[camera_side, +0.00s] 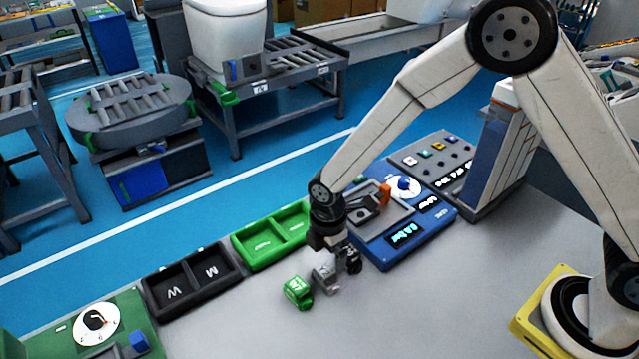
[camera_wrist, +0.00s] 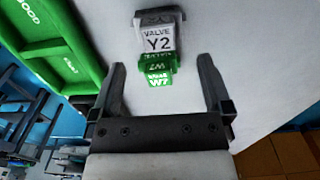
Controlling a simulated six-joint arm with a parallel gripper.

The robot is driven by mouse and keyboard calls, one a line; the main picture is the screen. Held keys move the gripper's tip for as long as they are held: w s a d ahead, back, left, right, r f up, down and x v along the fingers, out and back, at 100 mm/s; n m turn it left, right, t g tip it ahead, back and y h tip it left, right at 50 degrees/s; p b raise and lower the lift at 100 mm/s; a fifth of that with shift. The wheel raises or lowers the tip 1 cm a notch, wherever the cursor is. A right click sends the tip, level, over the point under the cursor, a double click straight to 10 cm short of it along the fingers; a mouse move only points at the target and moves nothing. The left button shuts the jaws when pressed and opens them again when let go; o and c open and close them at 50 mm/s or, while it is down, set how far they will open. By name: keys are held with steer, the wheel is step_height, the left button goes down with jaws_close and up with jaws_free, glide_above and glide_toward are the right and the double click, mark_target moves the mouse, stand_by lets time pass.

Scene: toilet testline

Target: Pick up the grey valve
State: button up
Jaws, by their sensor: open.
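The grey valve (camera_side: 326,281) stands on the grey worktop, right beside the green valve (camera_side: 297,291). In the wrist view the grey valve (camera_wrist: 158,40) shows a white label reading "VALVE Y2" and lies beyond my fingertips, near the top. The green valve, marked W7 (camera_wrist: 158,78), shows just below it, between the fingers in the picture. My gripper (camera_side: 345,266) points down close to the right of the grey valve in the side view. In the wrist view my gripper (camera_wrist: 162,68) has its two fingers wide apart, with nothing held.
A green two-part tray (camera_side: 270,238), also in the wrist view (camera_wrist: 55,47), is behind the valves. A black tray (camera_side: 192,283) stands left of it. A blue test station (camera_side: 425,228) with an orange part is close behind my gripper. The front worktop is clear.

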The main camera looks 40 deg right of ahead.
mark_target(326, 270)
steer(key=shift+f, duration=1.25)
steer(key=shift+f, duration=0.1)
steer(key=shift+w+f, duration=0.1)
steer(key=shift+f, duration=2.4)
steer(key=c, duration=1.1)
